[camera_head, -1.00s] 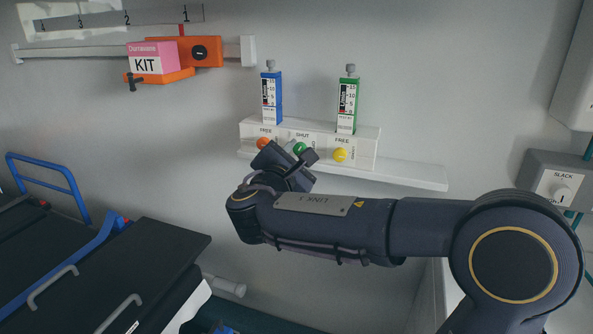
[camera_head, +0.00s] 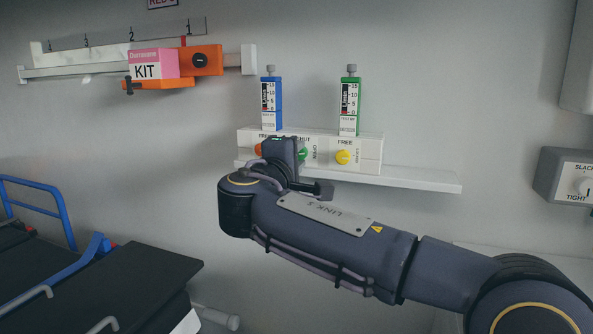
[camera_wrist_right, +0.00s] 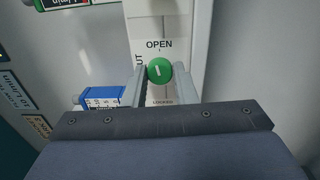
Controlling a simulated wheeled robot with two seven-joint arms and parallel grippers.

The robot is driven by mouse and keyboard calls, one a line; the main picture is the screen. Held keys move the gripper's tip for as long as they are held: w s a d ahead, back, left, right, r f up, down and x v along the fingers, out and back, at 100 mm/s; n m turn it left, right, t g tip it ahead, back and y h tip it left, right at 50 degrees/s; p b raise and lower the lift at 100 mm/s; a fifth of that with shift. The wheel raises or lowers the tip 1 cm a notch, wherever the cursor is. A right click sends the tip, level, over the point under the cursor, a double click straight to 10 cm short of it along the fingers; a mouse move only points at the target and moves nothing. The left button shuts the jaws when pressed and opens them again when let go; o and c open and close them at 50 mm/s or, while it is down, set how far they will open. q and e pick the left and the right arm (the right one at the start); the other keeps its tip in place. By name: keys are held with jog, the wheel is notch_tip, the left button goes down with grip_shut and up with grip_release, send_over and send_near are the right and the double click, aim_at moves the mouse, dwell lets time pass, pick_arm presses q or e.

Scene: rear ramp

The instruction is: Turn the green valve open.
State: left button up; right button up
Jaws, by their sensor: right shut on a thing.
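The green valve (camera_head: 303,154) is a round knob on a white panel between an orange and a yellow knob. In the head view my right gripper (camera_head: 297,156) is at it and covers part of it. In the right wrist view the green knob (camera_wrist_right: 160,70) sits between the two fingers of the right gripper (camera_wrist_right: 160,82), which are shut on it. Its white mark is close to upright in that view, roughly toward the word OPEN above it. The word SHUT, partly hidden, is to the left. My left gripper is not in view.
A yellow knob (camera_head: 343,157) is right of the valve, an orange knob (camera_head: 259,149) left. Blue (camera_head: 271,103) and green (camera_head: 350,106) gauges rise above the panel (camera_head: 371,151). A shelf (camera_head: 425,181) runs below. A pink kit box (camera_head: 154,64) is at upper left.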

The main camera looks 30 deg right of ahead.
jog(key=shift+f+m+b, duration=0.1)
jog(key=shift+m+b, duration=0.4)
jog(key=shift+m, duration=0.2)
jog(key=o, duration=1)
jog(key=v, duration=0.8)
jog(key=shift+p, duration=0.45)
